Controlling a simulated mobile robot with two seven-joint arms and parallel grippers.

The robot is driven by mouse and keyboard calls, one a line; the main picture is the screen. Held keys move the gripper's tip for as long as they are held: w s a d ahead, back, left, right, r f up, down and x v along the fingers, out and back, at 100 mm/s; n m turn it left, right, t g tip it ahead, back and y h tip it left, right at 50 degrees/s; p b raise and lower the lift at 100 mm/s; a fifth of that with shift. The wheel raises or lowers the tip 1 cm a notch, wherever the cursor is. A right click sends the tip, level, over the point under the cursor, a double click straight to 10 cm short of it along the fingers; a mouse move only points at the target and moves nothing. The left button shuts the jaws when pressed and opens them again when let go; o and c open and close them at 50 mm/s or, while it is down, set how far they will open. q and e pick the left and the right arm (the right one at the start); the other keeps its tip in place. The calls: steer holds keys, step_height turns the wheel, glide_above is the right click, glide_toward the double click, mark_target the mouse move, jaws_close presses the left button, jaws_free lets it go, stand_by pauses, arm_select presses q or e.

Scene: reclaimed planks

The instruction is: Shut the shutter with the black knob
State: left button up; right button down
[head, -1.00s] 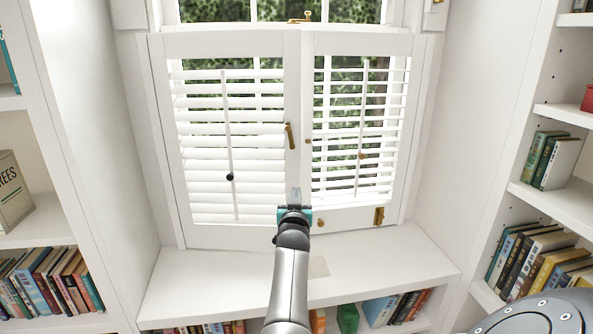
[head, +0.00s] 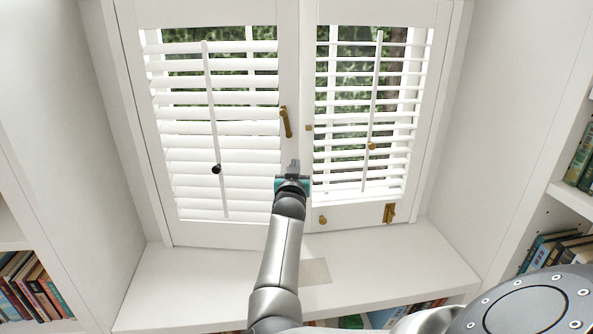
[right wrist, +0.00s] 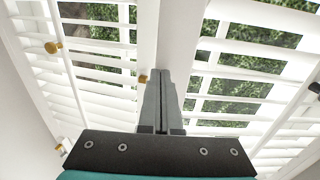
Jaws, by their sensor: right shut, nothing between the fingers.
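The left shutter panel (head: 215,236) has white slats and a tilt rod (head: 211,120) bearing a black knob (head: 216,169). Greenery shows between its upper slats, so these stand open; the lower ones look white throughout. The black knob also shows at the right edge of the right wrist view (right wrist: 315,87). My right gripper (head: 293,166) is shut and empty, in front of the middle stiles, right of the black knob and about level with it. Its fingers show together in the right wrist view (right wrist: 160,78). My left gripper is not in view.
The right panel has a rod with a brass knob (head: 371,146). A brass handle (head: 286,122) sits on the middle stile. A brass latch (head: 389,213) and small knob (head: 323,220) are lower right.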

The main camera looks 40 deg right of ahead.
mark_target(296, 157)
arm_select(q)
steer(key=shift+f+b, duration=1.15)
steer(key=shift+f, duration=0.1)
arm_select(e)
steer(key=shift+n+t+y, duration=0.7)
steer(key=shift+t+y, duration=0.1)
steer(key=shift+s+d+x, duration=0.1)
steer(key=shift+d+x, duration=0.05)
steer(key=shift+x, duration=1.2)
steer(key=shift+s+d+x, duration=0.1)
steer(key=shift+x, duration=1.25)
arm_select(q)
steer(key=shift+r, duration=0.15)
